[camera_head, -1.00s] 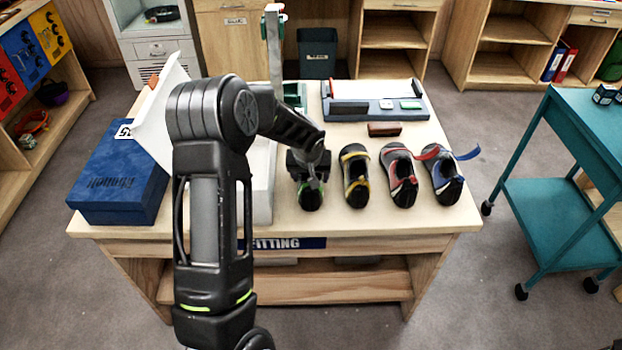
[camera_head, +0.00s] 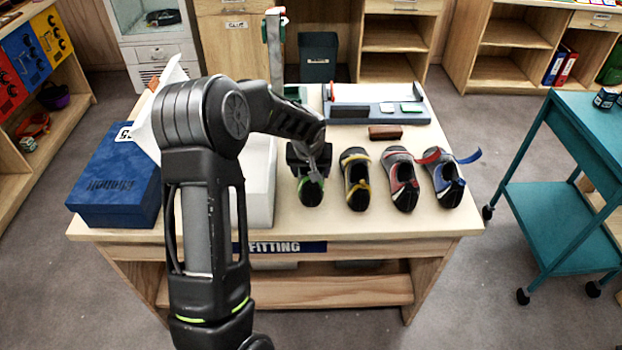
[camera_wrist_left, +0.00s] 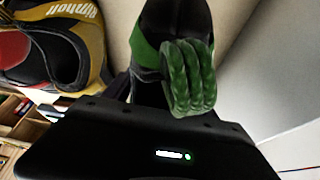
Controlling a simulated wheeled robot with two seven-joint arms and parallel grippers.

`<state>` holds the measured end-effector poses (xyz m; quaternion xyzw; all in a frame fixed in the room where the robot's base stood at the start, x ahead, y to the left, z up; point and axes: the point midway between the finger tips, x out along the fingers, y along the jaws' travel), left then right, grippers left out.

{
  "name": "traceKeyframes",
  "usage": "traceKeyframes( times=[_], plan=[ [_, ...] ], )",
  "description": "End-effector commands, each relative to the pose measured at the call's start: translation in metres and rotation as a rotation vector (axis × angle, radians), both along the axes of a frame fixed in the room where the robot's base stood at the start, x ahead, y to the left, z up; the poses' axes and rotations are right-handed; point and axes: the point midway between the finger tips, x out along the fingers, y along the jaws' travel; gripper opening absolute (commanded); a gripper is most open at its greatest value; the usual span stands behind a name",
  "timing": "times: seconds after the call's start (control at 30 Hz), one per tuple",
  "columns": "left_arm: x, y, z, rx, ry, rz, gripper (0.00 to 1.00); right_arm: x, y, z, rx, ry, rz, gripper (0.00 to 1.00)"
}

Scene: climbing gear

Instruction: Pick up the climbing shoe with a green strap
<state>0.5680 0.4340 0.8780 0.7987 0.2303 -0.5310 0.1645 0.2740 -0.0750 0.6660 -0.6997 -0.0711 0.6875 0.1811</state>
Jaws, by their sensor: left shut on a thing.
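The climbing shoe with a green strap (camera_head: 311,192) is the leftmost of the row of shoes on the fitting table (camera_head: 400,224). Its upper part is hidden behind my left gripper (camera_head: 311,172) in the head view. My left gripper is over the shoe and shut on it. In the left wrist view the dark shoe (camera_wrist_left: 172,28) with its green strap (camera_wrist_left: 188,75) lies right at the gripper. The shoe still appears to be at the table top; I cannot tell if it is clear of it. My right gripper is not in view.
Beside it stand a yellow-strapped shoe (camera_head: 356,182), a red-strapped shoe (camera_head: 402,182) and a blue-strapped shoe (camera_head: 446,182). A white box (camera_head: 260,190) and a blue box (camera_head: 115,180) are to the left. A brown block (camera_head: 385,132) and a measuring device (camera_head: 375,108) lie behind.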

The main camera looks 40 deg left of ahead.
Motion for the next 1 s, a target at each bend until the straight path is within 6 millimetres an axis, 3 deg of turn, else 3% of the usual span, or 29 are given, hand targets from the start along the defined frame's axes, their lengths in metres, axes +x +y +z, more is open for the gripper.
traceKeyframes(
  times=[0.2,0.4,1.0],
  plan=[
    [0.001,0.0,0.044,0.002,-0.007,-0.002,0.11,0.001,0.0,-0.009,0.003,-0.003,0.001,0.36],
    [0.001,0.0,0.066,0.002,-0.004,-0.001,0.11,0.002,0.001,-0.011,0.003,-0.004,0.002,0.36],
    [0.001,0.0,0.068,0.001,-0.002,-0.001,0.11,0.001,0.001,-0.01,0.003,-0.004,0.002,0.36]
  ],
)
